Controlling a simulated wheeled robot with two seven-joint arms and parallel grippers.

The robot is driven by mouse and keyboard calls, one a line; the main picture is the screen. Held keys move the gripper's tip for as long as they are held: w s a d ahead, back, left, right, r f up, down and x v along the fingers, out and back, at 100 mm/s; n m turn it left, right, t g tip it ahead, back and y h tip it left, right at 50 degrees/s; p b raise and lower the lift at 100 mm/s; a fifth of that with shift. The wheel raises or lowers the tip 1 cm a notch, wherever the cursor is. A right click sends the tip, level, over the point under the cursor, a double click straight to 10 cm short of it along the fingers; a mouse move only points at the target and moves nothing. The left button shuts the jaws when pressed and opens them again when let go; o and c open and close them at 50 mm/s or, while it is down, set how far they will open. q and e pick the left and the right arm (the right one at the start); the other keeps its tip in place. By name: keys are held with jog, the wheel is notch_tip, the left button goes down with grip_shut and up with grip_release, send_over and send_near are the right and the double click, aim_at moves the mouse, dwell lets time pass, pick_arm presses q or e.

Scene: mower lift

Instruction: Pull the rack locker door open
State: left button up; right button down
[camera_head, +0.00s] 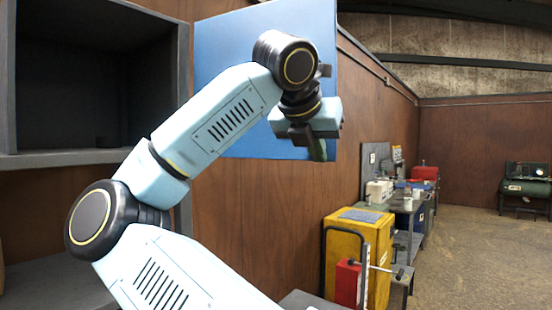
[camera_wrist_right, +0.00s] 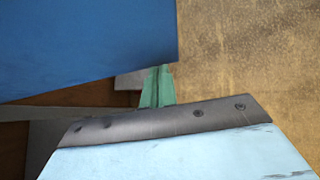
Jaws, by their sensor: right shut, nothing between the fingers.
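The blue locker door (camera_head: 228,50) stands swung out to the right of the locker (camera_head: 182,80), whose dark interior (camera_head: 65,80) is exposed at the left. The door also fills the upper left of the right wrist view (camera_wrist_right: 85,45). My right gripper (camera_head: 319,151) is in front of the door near its lower right corner, pointing down. Its green fingers (camera_wrist_right: 157,87) are together and empty, beside the door's lower corner in the wrist view. Whether they touch the door I cannot tell. No handle shows. My left gripper is not in view.
A wooden wall (camera_head: 265,215) runs behind the door. A yellow cabinet (camera_head: 375,245) with a red box (camera_head: 346,284) stands lower right. A cluttered workbench (camera_head: 405,205) is beyond it. The floor (camera_head: 470,250) at the right is clear. A grey shelf (camera_head: 60,158) edges the locker opening.

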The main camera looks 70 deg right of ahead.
jog(key=d, duration=0.1)
jog(key=s+d, duration=0.1)
jog(key=d, duration=0.1)
jog(key=shift+f, duration=0.1)
jog(key=shift+w, duration=0.1)
jog(key=a+r+b, duration=0.2)
jog(key=a+r, duration=0.5)
jog(key=a, duration=0.4)
jog(key=shift+w+a+b, duration=0.25)
jog(key=shift+w+b, duration=0.05)
jog(key=shift+w, duration=0.15)
